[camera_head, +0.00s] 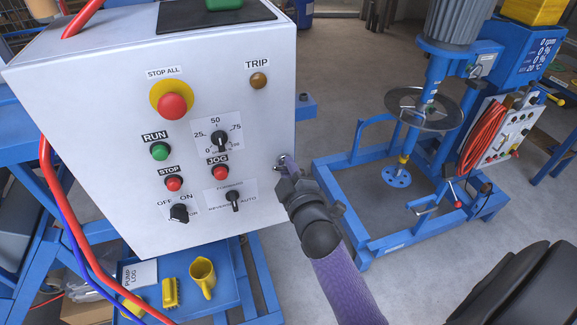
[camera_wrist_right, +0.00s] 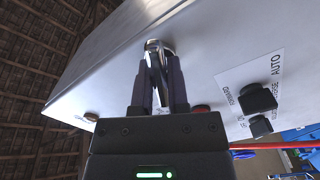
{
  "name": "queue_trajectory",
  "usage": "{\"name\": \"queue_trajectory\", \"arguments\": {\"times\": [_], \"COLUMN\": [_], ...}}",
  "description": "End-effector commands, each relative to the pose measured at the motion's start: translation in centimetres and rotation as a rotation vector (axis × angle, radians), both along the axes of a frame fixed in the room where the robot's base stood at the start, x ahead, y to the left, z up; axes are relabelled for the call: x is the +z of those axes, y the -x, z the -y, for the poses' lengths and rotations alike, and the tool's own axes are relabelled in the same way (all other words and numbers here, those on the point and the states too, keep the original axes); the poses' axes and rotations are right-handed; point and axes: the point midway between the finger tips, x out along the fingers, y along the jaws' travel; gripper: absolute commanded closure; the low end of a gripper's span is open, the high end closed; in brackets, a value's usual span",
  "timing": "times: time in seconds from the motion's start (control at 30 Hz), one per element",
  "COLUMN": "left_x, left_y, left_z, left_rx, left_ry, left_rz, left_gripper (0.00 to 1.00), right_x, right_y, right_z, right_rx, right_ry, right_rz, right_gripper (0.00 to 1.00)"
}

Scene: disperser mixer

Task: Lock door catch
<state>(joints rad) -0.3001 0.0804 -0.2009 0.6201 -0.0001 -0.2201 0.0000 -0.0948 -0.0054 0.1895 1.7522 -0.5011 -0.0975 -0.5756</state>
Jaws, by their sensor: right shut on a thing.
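The door catch (camera_wrist_right: 154,62) is a shiny metal fitting on the front face of a white control cabinet (camera_head: 110,90), near its right edge. It shows small in the head view (camera_head: 281,161), partly hidden by my right gripper (camera_head: 287,172). In the right wrist view the two dark fingers of my right gripper (camera_wrist_right: 158,88) are closed around the catch's metal handle. I cannot tell whether the catch is locked. My left gripper is not in view.
The cabinet front carries a red stop button (camera_head: 172,106), a dial (camera_head: 220,141) and several switches.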

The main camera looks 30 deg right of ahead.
Motion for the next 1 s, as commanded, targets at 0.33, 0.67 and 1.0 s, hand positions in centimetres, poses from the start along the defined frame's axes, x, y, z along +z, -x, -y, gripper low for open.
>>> {"name": "queue_trajectory", "arguments": {"times": [0.33,0.67,1.0], "left_x": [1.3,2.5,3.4], "left_y": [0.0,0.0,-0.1], "left_z": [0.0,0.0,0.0], "left_rx": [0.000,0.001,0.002], "left_ry": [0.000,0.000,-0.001], "left_rz": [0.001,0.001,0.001], "left_gripper": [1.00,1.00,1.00], "right_x": [0.1,0.0,0.0], "right_y": [0.0,0.0,0.0], "right_z": [0.0,0.0,0.0], "right_rx": [-0.002,-0.001,-0.001], "right_ry": [-0.319,-0.622,-0.886], "right_rz": [0.073,0.146,0.210], "right_gripper": [1.00,1.00,1.00]}}
